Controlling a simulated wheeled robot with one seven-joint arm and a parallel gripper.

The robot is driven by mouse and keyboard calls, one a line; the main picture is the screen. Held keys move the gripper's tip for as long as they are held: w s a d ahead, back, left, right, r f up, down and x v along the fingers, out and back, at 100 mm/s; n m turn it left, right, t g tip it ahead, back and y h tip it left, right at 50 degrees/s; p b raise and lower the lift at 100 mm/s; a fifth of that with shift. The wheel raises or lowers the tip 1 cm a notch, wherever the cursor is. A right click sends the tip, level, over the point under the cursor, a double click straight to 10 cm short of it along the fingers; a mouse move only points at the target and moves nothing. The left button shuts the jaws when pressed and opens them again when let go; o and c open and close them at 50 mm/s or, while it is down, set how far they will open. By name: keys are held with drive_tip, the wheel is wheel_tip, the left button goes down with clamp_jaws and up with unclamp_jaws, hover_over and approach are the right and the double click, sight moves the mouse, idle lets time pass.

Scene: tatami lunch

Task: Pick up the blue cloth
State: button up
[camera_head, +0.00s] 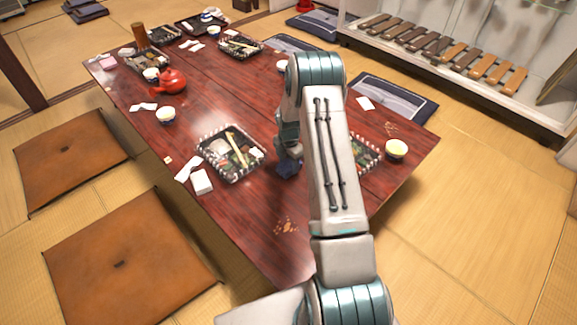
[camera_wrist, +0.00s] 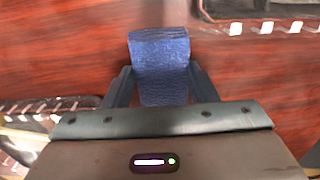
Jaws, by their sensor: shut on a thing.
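The blue cloth (camera_wrist: 160,55) shows in the wrist view between the two fingers of my gripper (camera_wrist: 160,87). It looks like a small folded or rolled piece of textured blue fabric. My gripper is shut on it, one finger on each side. In the head view a small dark blue patch of the cloth (camera_head: 288,168) shows at my gripper, over the red wooden table (camera_head: 240,215). My arm hides much of that area. I cannot tell whether the cloth touches the table.
A lunch tray (camera_head: 205,165) lies left of my gripper, and another tray (camera_head: 372,150) lies to its right, partly behind my arm. A cup (camera_head: 396,149) stands near the right edge. A red teapot (camera_head: 170,81) stands farther back. The table's near end is mostly clear, with some crumbs.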

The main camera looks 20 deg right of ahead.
sight(289, 163)
drive_tip(key=shift+r, duration=0.1)
wheel_tip(289, 163, up, 10)
drive_tip(key=p, duration=0.3)
drive_tip(key=shift+o, duration=0.9)
drive_tip(key=shift+c, duration=0.5)
